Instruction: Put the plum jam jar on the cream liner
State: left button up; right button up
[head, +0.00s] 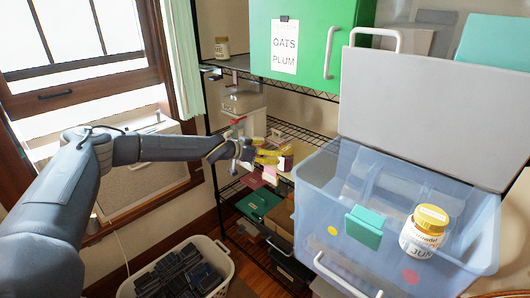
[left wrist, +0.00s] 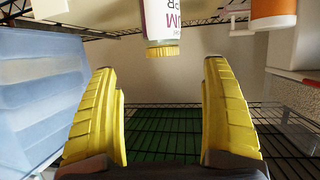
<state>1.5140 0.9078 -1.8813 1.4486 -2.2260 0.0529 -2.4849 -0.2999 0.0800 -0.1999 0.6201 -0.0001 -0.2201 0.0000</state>
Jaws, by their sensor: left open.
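My left gripper (head: 268,156) reaches into the wire shelving at mid height. Its yellow fingers are open, with nothing between them in the left wrist view (left wrist: 163,110). Ahead of that gap, at the top of the left wrist view, is a white jar (left wrist: 161,18) with a yellow ribbed lid and purple lettering ending in "UM". It appears lid-down and is cut off by the frame edge. I cannot make it out clearly in the head view. A yellow-lidded jar (head: 424,232) marked "JUN" stands in the clear bin. I cannot identify a cream liner. My right gripper is out of view.
The clear blue bin (head: 465,245) has its grey lid raised and holds a teal block (head: 364,227). A green box (head: 310,30) labelled "OATS PLUM" sits above. A small jar (head: 221,48) stands on the upper shelf. A dark-filled basket (head: 222,254) is below.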

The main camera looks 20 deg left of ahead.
pick_arm(q)
jog(key=shift+s+a+r, duration=0.25)
jog(key=shift+s, duration=0.3)
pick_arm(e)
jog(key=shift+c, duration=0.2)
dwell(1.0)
